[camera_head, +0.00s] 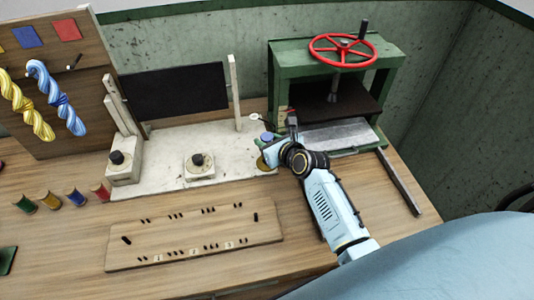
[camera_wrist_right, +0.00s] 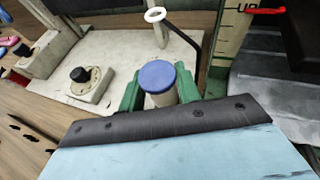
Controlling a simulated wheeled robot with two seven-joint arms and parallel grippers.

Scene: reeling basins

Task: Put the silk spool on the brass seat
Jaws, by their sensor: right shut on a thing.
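The silk spool has a blue round top (camera_wrist_right: 157,76) and a pale body. It is between the green fingers of my right gripper (camera_wrist_right: 159,92), which is shut on it and holds it upright. In the head view, the spool's blue top (camera_head: 267,137) shows at the right end of the white slab. A small yellowish disc, seemingly the brass seat (camera_head: 262,163), shows just below my right gripper (camera_head: 268,147), partly covered by it. I cannot tell whether the spool touches the seat. The seat is hidden in the wrist view. My left gripper is not in view.
A white ring on a post (camera_wrist_right: 154,15) with a dark bent rod stands just beyond the spool. A green press (camera_head: 275,65) with a red handwheel is to the right. Knob boxes (camera_head: 199,172) and a dark panel (camera_head: 175,92) stand left. Several colored spools (camera_head: 75,197) line the table.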

